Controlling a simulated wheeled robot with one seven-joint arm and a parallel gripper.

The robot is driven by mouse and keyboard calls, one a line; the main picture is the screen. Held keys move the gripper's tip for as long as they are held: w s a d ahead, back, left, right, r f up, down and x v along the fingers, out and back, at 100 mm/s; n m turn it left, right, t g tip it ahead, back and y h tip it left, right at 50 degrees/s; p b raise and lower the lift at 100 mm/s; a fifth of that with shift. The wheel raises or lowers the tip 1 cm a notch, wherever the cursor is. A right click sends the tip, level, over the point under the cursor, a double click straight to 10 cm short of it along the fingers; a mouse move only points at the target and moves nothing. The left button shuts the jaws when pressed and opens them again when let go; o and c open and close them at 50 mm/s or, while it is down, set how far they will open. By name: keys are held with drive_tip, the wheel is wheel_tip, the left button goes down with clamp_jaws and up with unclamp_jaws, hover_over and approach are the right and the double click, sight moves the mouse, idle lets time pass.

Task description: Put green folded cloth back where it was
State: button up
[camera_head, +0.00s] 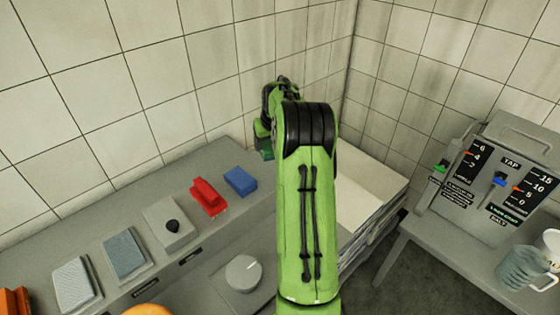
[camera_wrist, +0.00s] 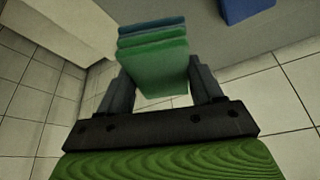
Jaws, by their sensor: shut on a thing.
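The green folded cloth (camera_wrist: 155,62) is in the wrist view, a small stack of layers with a bluer layer at its far edge. My gripper (camera_wrist: 163,80) has one finger on each side of the cloth and is shut on it. In the head view my gripper (camera_head: 266,125) is near the tiled wall, above the back of the grey bench and partly hidden by my green arm. A dark green patch below it, seemingly the cloth (camera_head: 266,149), shows there.
A blue folded block (camera_head: 240,182) and a red object (camera_head: 208,198) lie on the grey bench. A grey box with a black knob (camera_head: 170,225) and grey pads (camera_head: 125,254) stand further left. A pale-topped stack (camera_head: 365,190) is right of my arm.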

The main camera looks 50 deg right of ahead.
wheel_tip(320, 180, down, 7)
drive_tip(key=shift+f, duration=0.2)
drive_tip(key=shift+a+r, duration=0.1)
drive_tip(key=shift+f+b, duration=0.3)
drive_tip(key=shift+b, duration=0.05)
drive_tip(key=o, duration=0.9)
drive_tip(key=shift+r, duration=0.1)
drive_tip(key=shift+o, duration=0.2)
